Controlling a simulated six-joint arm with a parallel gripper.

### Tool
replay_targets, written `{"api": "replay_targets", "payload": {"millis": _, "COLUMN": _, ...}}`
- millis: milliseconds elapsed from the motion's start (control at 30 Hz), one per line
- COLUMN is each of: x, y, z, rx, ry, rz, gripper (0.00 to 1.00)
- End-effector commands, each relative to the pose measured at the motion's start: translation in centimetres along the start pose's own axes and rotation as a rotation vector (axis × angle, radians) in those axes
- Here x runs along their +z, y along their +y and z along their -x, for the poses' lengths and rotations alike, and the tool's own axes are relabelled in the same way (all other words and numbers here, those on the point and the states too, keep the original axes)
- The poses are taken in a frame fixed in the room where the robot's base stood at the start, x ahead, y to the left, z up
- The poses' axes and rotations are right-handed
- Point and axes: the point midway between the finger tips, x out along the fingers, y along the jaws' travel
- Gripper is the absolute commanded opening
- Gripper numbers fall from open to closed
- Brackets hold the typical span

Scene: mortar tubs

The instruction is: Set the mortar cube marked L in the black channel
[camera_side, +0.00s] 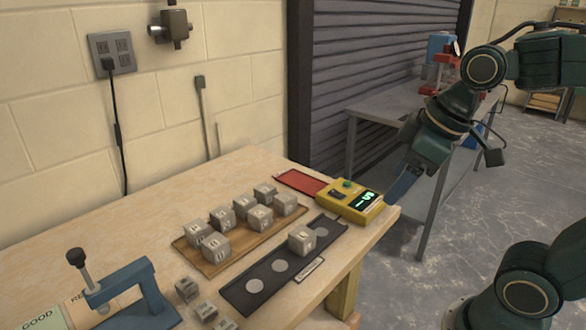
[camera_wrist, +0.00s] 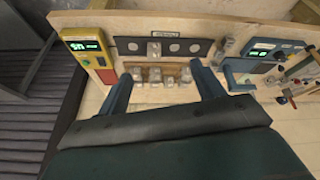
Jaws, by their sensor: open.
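The black channel (camera_side: 267,284) lies near the table's front edge, with pale round spots along it. One grey cube (camera_side: 301,239) stands in it towards the right end; I cannot read its letter for certain. Several lettered grey cubes (camera_side: 216,247) stand on a wooden board behind the channel. I cannot tell which cube is marked L. My gripper (camera_side: 398,193) is off the table's right end, beside the yellow device, apart from every cube. In the wrist view my gripper (camera_wrist: 163,88) is open and empty, its fingers spread, with the channel (camera_wrist: 184,46) beyond.
The yellow device (camera_side: 349,202) with a lit display stands at the table's right corner, beside a red plate (camera_side: 300,181). Loose cubes (camera_side: 187,288) lie left of the channel, near a blue clamp-like fixture (camera_side: 130,282). The table's back left is clear.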

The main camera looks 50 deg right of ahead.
Motion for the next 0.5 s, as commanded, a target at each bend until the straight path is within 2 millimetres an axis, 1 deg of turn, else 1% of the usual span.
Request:
{"api": "replay_targets", "payload": {"millis": 33, "x": 0.9, "y": -0.3, "z": 0.4, "rx": 0.012, "ry": 0.019, "rz": -0.043, "gripper": 0.67}}
{"api": "replay_targets", "payload": {"millis": 100, "x": 1.9, "y": -0.4, "z": 0.7, "rx": 0.026, "ry": 0.037, "rz": -0.106, "gripper": 0.67}}
{"api": "replay_targets", "payload": {"millis": 233, "x": 3.4, "y": -0.6, "z": 1.1, "rx": 0.042, "ry": 0.064, "rz": -0.197, "gripper": 0.67}}
{"api": "replay_targets", "payload": {"millis": 333, "x": 4.0, "y": -0.6, "z": 1.2, "rx": 0.049, "ry": 0.077, "rz": -0.243, "gripper": 0.67}}
{"api": "replay_targets", "payload": {"millis": 500, "x": 4.4, "y": -0.7, "z": 1.2, "rx": 0.052, "ry": 0.083, "rz": -0.268, "gripper": 0.67}}
